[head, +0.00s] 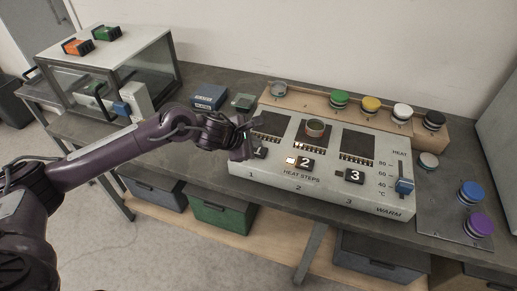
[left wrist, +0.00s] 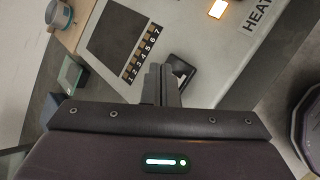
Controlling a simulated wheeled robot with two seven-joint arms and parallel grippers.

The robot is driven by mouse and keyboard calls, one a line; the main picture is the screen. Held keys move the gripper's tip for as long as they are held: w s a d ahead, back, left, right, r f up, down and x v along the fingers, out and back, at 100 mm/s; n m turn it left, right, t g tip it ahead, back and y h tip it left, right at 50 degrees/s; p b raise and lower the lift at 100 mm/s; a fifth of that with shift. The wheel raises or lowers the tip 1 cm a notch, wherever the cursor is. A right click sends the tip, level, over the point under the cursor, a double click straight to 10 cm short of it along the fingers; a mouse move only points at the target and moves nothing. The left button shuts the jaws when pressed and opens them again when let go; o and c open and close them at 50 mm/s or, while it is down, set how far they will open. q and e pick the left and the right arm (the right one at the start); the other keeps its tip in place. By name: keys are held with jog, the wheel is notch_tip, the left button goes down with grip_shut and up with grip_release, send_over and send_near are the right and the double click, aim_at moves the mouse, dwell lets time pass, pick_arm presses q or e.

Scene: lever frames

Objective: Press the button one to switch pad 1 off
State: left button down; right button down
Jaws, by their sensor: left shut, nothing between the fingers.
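The white heating panel (head: 290,182) stands on the bench with three dark pads and three black numbered buttons. Pad 1 (head: 272,125) is the left dark square; it also shows in the left wrist view (left wrist: 115,38). Button one (head: 260,152) is partly hidden behind my gripper. In the left wrist view the black button (left wrist: 181,70) is partly covered by the fingers. My left gripper (head: 249,145) is shut and empty, its fingertips at or just over button one; contact cannot be told. The lamp by button 2 (head: 291,160) glows orange; the lamp by button one is hidden. My right gripper is not in view.
Button 2 (head: 304,163) and button 3 (head: 354,176) sit to the right. A blue slider (head: 404,187) is at the panel's right end. Several coloured-lid jars stand on a wooden rack (head: 360,118) behind.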

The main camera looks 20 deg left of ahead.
pick_arm(q)
notch_tip(320, 180, up, 6)
jog(key=p, duration=0.3)
jog(key=shift+p, duration=0.3)
dwell(0.4)
